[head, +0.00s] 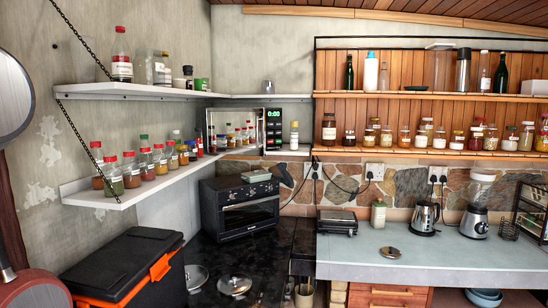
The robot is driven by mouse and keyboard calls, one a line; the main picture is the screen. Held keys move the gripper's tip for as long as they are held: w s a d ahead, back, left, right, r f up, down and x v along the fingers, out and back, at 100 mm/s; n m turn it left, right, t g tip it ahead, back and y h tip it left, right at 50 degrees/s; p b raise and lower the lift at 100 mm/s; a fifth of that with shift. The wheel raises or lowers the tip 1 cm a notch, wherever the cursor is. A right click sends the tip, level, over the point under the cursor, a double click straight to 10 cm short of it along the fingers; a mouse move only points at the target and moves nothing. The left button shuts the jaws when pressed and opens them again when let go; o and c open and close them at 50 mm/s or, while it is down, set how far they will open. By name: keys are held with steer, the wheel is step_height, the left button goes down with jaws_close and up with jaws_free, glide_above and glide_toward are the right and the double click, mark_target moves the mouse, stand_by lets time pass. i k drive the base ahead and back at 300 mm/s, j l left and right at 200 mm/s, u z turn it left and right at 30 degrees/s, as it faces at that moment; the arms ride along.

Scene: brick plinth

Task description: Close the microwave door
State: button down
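The microwave (273,130) stands on the corner shelf at the back, with a black control panel and a green 0:00 display. To its left is a pale-framed panel that looks like its door (208,132). Spice jars show in or through this panel, and I cannot tell how far the door stands open. Jars on the left shelf partly cover its lower left. My gripper is not in view, so its state and distance from the door do not show.
A black toaster oven (240,208) with a green item on top stands below on the dark counter. The lower left shelf (125,190) holds several jars. A black and orange box (120,270) is at front left.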

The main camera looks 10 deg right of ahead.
mark_target(241, 131)
steer(key=i+l, duration=0.15)
steer(key=l, duration=0.15)
steer(key=i+l, duration=0.1)
steer(key=l, duration=0.25)
steer(key=i+l, duration=0.15)
steer(key=l, duration=0.15)
steer(key=i+l, duration=0.15)
steer(key=l, duration=0.2)
steer(key=i+l, duration=0.1)
steer(key=l, duration=0.2)
steer(key=u, duration=0.05)
